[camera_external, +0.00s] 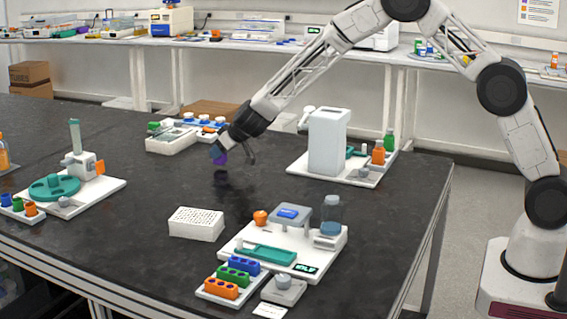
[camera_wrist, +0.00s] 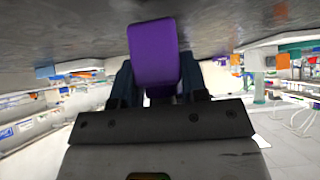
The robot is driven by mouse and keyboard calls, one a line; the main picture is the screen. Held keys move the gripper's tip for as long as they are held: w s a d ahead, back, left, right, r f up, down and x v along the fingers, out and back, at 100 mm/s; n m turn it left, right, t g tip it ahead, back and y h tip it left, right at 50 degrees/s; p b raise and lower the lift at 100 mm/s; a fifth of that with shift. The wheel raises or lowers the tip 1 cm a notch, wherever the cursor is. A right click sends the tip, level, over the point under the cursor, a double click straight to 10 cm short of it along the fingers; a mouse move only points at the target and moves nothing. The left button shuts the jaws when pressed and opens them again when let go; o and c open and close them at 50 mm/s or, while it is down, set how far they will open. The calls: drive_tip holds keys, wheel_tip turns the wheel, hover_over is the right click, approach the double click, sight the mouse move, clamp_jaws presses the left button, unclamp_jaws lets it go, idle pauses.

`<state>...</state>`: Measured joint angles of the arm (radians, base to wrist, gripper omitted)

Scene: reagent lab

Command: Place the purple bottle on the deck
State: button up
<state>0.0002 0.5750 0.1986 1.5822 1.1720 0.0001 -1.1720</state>
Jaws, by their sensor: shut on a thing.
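The purple bottle (camera_external: 220,156) is held in my gripper (camera_external: 217,150), a little above the dark bench top, with a dark shadow or reflection below it. In the wrist view the purple bottle (camera_wrist: 154,58) sits between the two dark fingers of my gripper (camera_wrist: 156,85), which are shut on it. The bottle's far end is close to the grey surface in that view; whether it touches cannot be told there. The deck is not clearly identifiable; white instrument platforms stand on the dark bench top (camera_external: 130,225).
A white perforated rack (camera_external: 196,224) stands in front of the gripper. A white tray with tubs (camera_external: 172,143) is just behind it. A station with a white box (camera_external: 328,140) is to the right, a teal-disc device (camera_external: 55,187) to the left. The bench around the bottle is clear.

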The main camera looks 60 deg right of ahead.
drive_tip(key=shift+d+r, duration=0.1)
drive_tip(key=shift+s+d+r, duration=0.25)
drive_tip(key=shift+d+r, duration=0.3)
drive_tip(key=shift+r, duration=0.1)
drive_tip(key=s+d+r+m+h, duration=0.1)
drive_tip(key=s+d+r, duration=1.8)
drive_tip(key=s+d, duration=0.25)
drive_tip(key=s+d+f, duration=0.1)
drive_tip(key=s+f, duration=0.3)
drive_tip(key=s, duration=0.5)
drive_tip(key=s+d+f, duration=0.2)
drive_tip(key=s+f, duration=0.3)
drive_tip(key=s, duration=0.3)
drive_tip(key=s+d+f+n+y, duration=0.1)
drive_tip(key=s+f, duration=0.4)
drive_tip(key=s, duration=0.4)
drive_tip(key=shift+s+d, duration=0.3)
drive_tip(key=shift+s, duration=0.05)
drive_tip(key=shift+f, duration=0.1)
